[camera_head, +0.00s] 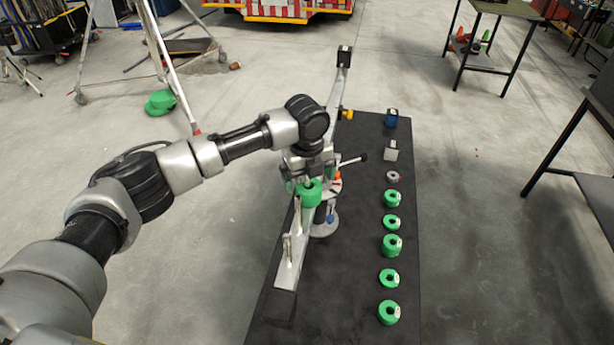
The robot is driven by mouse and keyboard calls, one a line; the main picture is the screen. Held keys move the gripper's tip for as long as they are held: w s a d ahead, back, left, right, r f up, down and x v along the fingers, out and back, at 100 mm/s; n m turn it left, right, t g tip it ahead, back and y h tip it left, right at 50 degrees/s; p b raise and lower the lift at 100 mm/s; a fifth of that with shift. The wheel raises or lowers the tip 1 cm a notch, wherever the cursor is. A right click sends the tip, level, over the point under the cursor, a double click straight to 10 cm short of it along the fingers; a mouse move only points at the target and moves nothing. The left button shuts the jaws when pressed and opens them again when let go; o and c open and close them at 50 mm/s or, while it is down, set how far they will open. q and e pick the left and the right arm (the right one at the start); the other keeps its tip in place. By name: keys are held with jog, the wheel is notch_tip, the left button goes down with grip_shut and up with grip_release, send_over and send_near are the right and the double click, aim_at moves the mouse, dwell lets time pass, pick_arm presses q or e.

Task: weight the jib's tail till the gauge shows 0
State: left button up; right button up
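The jib (290,262) is a pale metal beam over a black mat, running from its near tail end with upright pegs to a far end with a black box (344,56). My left gripper (307,181) is above the beam near its pivot, shut on a green ring weight (311,196). Several green weights (391,245) stand in a row on the mat's right side, with a small grey weight (393,177) beyond them. A small orange and white part (337,178) by the pivot may be the gauge; no reading is legible. My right gripper is not in view.
The black mat (355,270) is bare between the jib and the weights. A grey block (391,151) and a blue item (391,119) stand at the row's far end. A tripod (168,75) stands at upper left, tables at right.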

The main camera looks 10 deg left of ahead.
aim_at(306, 190)
pick_arm(q)
jog(key=f, duration=0.1)
jog(key=s+f, duration=0.1)
jog(key=f, duration=0.1)
jog(key=shift+s+a+f+g, duration=0.1)
jog(key=shift+s+f+g, duration=0.1)
jog(key=shift+s+g, duration=0.1)
jog(key=r, duration=0.2)
jog(key=w+r+b, duration=0.1)
jog(key=r, duration=0.3)
jog(key=shift+w+r+b, duration=0.2)
jog(key=shift+w+b, duration=0.15)
jog(key=r, duration=0.4)
jog(key=s+r+b, duration=0.1)
jog(key=r, duration=0.1)
jog(key=shift+r, duration=0.4)
jog(key=shift+w+r, duration=0.2)
jog(key=shift+r, duration=0.25)
jog(key=shift+s, duration=0.1)
